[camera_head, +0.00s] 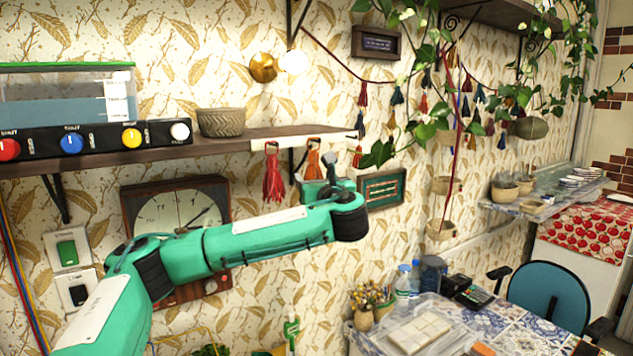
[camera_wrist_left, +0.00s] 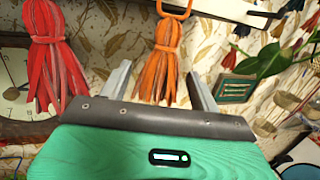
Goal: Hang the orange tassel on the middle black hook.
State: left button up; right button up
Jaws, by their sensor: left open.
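The orange tassel (camera_head: 314,160) hangs below the white rail (camera_head: 296,143) at the shelf edge, right of a red tassel (camera_head: 273,178). In the left wrist view the orange tassel (camera_wrist_left: 161,62) hangs straight down, and its loop appears to be around the middle black hook (camera_wrist_left: 175,9). My left gripper (camera_head: 322,178) is just below the tassel. In the left wrist view its open fingers (camera_wrist_left: 160,85) stand apart on either side of the tassel's lower strands, with a gap to each side. The right gripper is not in view.
The red tassel (camera_wrist_left: 55,60) is close on the left in the wrist view. The shelf (camera_head: 220,145) carries a woven bowl (camera_head: 221,122) and a panel with coloured knobs (camera_head: 95,140). A clock (camera_head: 170,205) and a small framed picture (camera_head: 382,188) are on the wall.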

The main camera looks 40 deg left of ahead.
pick_arm(q)
jog(key=b+v, duration=0.7)
jog(key=v, duration=0.6)
jog(key=shift+s+d+b, duration=0.25)
jog(key=shift+d+b, duration=0.05)
